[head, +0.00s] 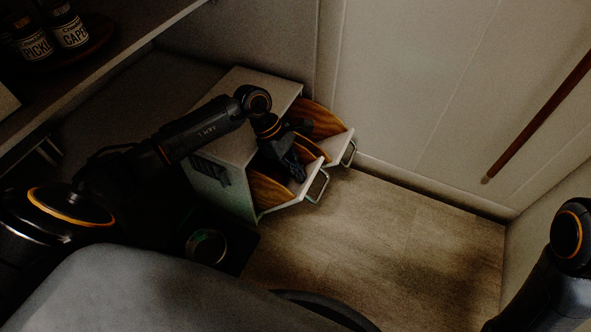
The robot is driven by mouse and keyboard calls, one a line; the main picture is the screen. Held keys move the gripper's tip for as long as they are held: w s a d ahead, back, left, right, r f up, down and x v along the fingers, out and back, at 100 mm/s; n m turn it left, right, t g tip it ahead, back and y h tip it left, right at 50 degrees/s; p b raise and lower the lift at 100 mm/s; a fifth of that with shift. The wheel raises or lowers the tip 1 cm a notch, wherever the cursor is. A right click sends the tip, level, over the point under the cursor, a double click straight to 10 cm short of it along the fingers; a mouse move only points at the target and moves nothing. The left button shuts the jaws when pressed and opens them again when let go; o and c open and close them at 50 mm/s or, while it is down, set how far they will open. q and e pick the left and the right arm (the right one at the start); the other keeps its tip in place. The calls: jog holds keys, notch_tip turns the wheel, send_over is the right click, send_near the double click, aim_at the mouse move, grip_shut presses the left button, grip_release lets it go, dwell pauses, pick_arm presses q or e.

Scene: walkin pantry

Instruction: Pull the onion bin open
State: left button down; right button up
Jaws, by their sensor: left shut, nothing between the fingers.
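A white cabinet (238,92) on the floor has two tilt-out bins with wooden sides and metal handles. The nearer bin (285,194) and the farther bin (338,146) both stand tilted out from the cabinet. I cannot read any label that tells which one is the onion bin. My left gripper (296,170) is shut and empty, over the top of the nearer bin, beside the farther one. It hides part of the bin openings, and I cannot tell whether it touches a bin. My right arm shows at the lower right, but its gripper is out of view.
A shelf (120,65) with dark labelled jars (70,30) is at the upper left. A pale wall (415,100) stands behind the bins, with a reddish-brown stick (535,120) at the right. The wooden floor (400,235) in front of the bins is clear.

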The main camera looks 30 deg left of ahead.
aim_at(308, 179)
pick_arm(q)
jog(key=d, duration=0.1)
jog(key=d+f, duration=0.2)
jog(key=shift+w+d, duration=0.1)
jog(key=shift+d, duration=0.15)
jog(key=shift+a+r, duration=0.1)
jog(key=shift+r, duration=0.05)
jog(key=v, duration=1.1)
jog(key=shift+a+r, duration=0.2)
jog(key=shift+r, duration=0.15)
